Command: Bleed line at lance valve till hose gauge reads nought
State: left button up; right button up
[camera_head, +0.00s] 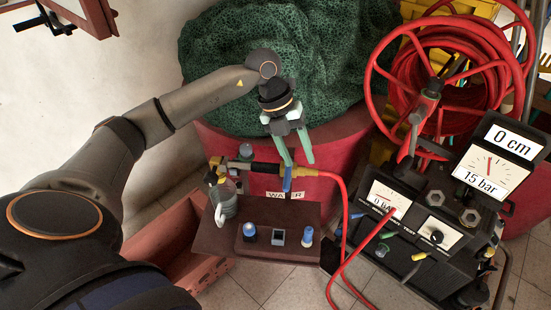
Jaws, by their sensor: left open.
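My left gripper (297,162) is open. Its pale green fingertips hang just above a small blue lever (287,181) on the brass lance valve (262,167); I cannot tell whether they touch it. The lance lies across the front of a red tub, and a red hose (343,200) runs from its right end down and round to a black test unit (412,232). A dial gauge (385,200) on that unit is marked "0 BAR". A larger dial (490,170) above is marked "15 bar", with its needle near upright. My right gripper is not in view.
A brown panel (265,214) with blue knobs stands below the lance. Green netting (290,50) fills the red tub (345,150) behind. A red hose reel (440,70) stands at the back right. A "0 cm" display (514,136) sits above the larger dial.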

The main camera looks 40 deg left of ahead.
pick_arm(q)
jog(key=r+n+y, duration=0.1)
jog(key=r+y, duration=0.1)
send_over(287, 177)
jog(key=s+a, duration=0.2)
jog(key=x, duration=1.2)
jog(key=shift+w+a+f, duration=0.3)
jog(key=shift+w+f, duration=0.05)
jog(key=shift+f, duration=0.1)
grip_shut()
dwell(0.4)
